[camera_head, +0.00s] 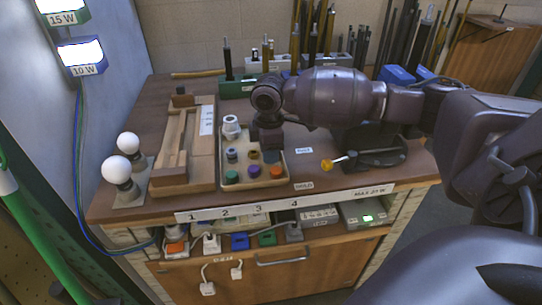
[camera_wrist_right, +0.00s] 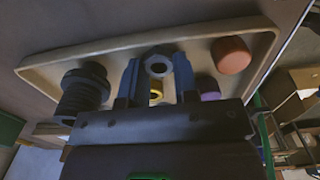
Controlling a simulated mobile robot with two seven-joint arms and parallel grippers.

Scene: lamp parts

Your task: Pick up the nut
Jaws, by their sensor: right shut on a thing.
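The nut (camera_wrist_right: 158,66), a grey hexagonal ring with a round hole, sits between the two fingertips of my right gripper (camera_wrist_right: 156,72) in the right wrist view. The gripper is shut on it, over the shallow beige parts tray (camera_wrist_right: 100,46). In the head view my right gripper (camera_head: 268,148) points down over the right part of the tray (camera_head: 252,186), and its wrist hides the nut there. I cannot tell whether the nut still touches the tray. My left gripper is in neither view.
The tray also holds a pale socket (camera_head: 231,127), a purple part (camera_head: 254,171), a green part (camera_head: 232,177) and an orange part (camera_head: 276,172). A wooden fixture (camera_head: 171,178) and white bulbs (camera_head: 128,143) stand left. A black clamp-like device (camera_head: 375,158) stands right, under my arm.

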